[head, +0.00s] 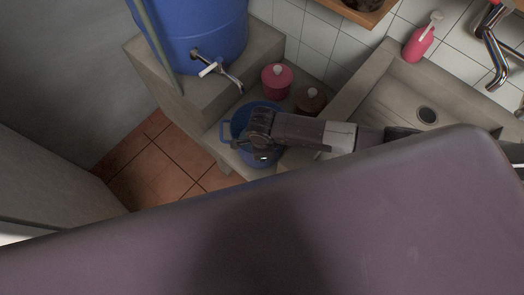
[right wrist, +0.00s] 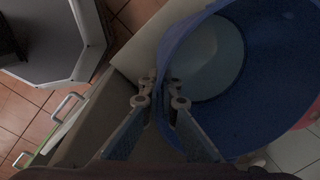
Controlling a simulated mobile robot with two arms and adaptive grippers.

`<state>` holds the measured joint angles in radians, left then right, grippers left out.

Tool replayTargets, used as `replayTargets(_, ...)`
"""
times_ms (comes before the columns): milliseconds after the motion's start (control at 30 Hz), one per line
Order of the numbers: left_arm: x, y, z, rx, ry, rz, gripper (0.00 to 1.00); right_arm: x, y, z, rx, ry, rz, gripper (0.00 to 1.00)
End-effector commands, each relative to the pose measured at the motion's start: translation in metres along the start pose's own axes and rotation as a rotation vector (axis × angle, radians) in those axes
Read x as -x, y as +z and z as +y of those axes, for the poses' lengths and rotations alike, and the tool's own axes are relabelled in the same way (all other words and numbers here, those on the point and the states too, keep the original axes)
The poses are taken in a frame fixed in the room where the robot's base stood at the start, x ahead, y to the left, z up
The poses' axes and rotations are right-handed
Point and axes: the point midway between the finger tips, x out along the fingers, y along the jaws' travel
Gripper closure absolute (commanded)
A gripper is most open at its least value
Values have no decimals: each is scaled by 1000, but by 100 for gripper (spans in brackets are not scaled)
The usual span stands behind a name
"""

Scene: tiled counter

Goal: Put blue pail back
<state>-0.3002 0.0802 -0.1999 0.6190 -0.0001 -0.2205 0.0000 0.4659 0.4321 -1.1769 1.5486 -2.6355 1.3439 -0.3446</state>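The blue pail (head: 240,122) is on the low grey ledge below the tap of a large blue barrel. In the head view my right gripper (head: 262,146) reaches over it from the right and hides part of it. In the right wrist view the pail (right wrist: 255,75) fills the right side, with its paler bottom showing inside. My right gripper (right wrist: 160,88) has one finger outside and one inside the pail's wall, close together on its rim. My left gripper is not in view.
The blue barrel (head: 205,30) with its tap (head: 210,68) stands on a raised block at upper left. A pink lidded jar (head: 277,82) and a brown jar (head: 310,100) sit behind the pail. A sink (head: 390,105) and pink dispenser (head: 418,44) are at right. Tiled floor (head: 160,165) is open at left.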

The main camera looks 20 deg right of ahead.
Motion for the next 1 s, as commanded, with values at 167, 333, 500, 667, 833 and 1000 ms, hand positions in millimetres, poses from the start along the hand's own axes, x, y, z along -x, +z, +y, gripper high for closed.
replayTargets(167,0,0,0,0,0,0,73,3,2,-4,0,-8,-6,100)
replayTargets(333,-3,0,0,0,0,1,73,0,2,-4,0,-8,-5,100)
replayTargets(500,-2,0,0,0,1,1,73,-2,0,0,0,0,0,81)
replayTargets(667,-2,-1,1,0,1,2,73,-2,0,0,0,0,0,78)
replayTargets(833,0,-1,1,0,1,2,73,0,0,0,0,0,0,78)
replayTargets(1000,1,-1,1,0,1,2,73,17,1,-2,1,-2,-3,78)
